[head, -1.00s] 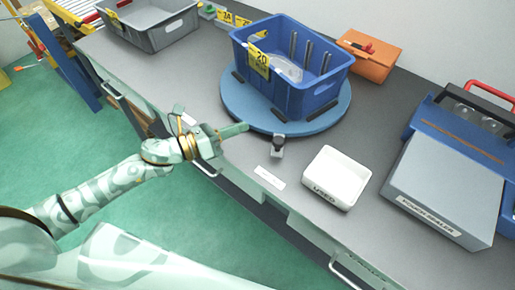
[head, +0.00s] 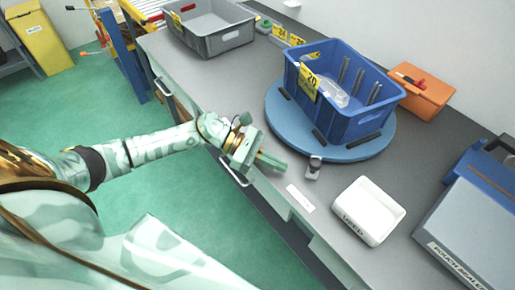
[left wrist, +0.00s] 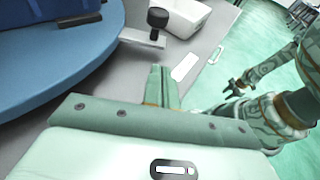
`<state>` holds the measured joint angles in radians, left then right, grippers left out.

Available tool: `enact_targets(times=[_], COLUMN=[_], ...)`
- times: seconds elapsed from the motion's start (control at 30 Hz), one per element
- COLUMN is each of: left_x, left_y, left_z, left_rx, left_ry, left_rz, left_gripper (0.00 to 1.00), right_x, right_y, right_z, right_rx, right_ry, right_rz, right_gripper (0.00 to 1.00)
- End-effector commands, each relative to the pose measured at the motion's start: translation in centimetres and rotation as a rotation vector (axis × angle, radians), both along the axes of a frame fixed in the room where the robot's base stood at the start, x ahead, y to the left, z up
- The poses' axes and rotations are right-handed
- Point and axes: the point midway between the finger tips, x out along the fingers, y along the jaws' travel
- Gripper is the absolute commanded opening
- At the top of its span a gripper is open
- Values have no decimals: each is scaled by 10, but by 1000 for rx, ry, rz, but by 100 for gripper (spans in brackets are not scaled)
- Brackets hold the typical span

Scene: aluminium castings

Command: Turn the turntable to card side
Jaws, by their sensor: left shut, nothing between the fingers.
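The turntable (head: 278,125) is a round blue disc on the grey bench, and its edge also shows in the left wrist view (left wrist: 70,75). A blue crate (head: 355,125) stands on it, holding a clear part. A yellow card (head: 308,83) marked 20 is on the crate's left-hand short side. A black-knobbed stop (head: 314,168) sits at the disc's front edge, also in the left wrist view (left wrist: 157,20). My left gripper (head: 283,165) is shut and empty, just off the disc's front rim, left of the stop. My right gripper (left wrist: 234,87) is small at right in the left wrist view.
A white tray (head: 372,238) and a grey-blue sealer (head: 470,235) stand to the right on the bench. An orange box (head: 425,100) is behind the turntable, a grey crate (head: 208,47) at the back left. A white label (head: 300,198) lies near the front edge.

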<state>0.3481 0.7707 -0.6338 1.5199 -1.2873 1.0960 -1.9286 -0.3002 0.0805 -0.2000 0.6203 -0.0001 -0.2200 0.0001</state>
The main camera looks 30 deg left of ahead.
Motion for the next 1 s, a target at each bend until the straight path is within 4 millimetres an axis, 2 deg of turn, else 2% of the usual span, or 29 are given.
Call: enact_targets(times=[0.1,0.3,0.77,0.93,1.0], left_x=[4,8,8,10,13], left_y=[-20,-40,-46,-77,-92], left_z=[1,0,0,5,3], left_rx=[-3,-1,-1,-4,-5], left_ry=[-2,-1,1,-1,-1], left_rz=[-1,0,8,105,135], left_gripper=[0,0,0,0,0], right_x=[2,2,3,8,9], right_y=[0,1,1,1,1], right_z=[5,8,10,31,32], right_rx=[0,1,1,1,2], right_ry=[-3,-5,-7,-20,-21], right_rz=[0,0,0,-1,-1], right_gripper=[36,36,36,36,36])
